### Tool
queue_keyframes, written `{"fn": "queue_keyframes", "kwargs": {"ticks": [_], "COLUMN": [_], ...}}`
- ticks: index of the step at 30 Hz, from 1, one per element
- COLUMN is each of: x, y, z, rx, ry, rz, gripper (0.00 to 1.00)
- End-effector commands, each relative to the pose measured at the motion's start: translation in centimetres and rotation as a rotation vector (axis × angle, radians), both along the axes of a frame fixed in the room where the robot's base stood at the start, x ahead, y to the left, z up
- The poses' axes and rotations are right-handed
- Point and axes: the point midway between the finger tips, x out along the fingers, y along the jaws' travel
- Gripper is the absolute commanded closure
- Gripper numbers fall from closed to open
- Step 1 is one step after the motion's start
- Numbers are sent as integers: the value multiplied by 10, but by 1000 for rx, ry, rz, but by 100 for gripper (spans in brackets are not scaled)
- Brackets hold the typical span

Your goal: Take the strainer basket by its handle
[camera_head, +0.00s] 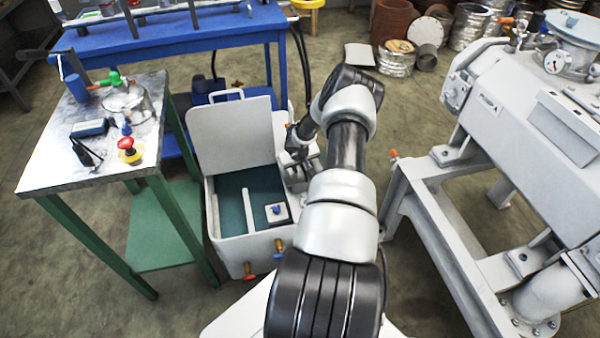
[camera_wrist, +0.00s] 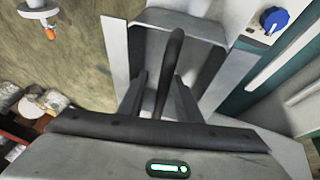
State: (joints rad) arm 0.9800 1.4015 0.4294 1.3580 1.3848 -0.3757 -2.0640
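The strainer basket (camera_wrist: 205,58) is a light grey open box, seen from above in the wrist view. Its dark handle (camera_wrist: 175,52) rises inside it as a narrow bar. My gripper (camera_wrist: 161,76) is over the basket, with its two dark fingers apart, one on each side of the handle. Small gaps seem to show between the handle and both fingers. In the head view my gripper (camera_head: 301,160) is low at the right side of the white tank (camera_head: 238,248), and my wrist hides much of the basket there.
The tank's raised lid (camera_head: 235,135) stands left of my gripper. A blue-knobbed block (camera_head: 278,213) sits inside the tank, and it also shows in the wrist view (camera_wrist: 273,20). A steel-topped table (camera_head: 60,155) is at left, and a large grey pump (camera_head: 530,110) at right.

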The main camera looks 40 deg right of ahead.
Motion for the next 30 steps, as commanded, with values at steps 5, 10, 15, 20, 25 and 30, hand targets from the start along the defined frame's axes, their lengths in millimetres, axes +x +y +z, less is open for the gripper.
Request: {"fn": "queue_keyframes", "kwargs": {"ticks": [5,10,15,20,25,30], "x": [0,0,0,0,0,0], "y": [0,1,1,0,0,1], "z": [0,-2,-5,-5,-5,-5], "rx": [0,0,0,0,0,0], "ry": [0,0,1,1,0,0], "rz": [1,2,1,0,0,1], "gripper": [69,69,69,69,77,100]}}
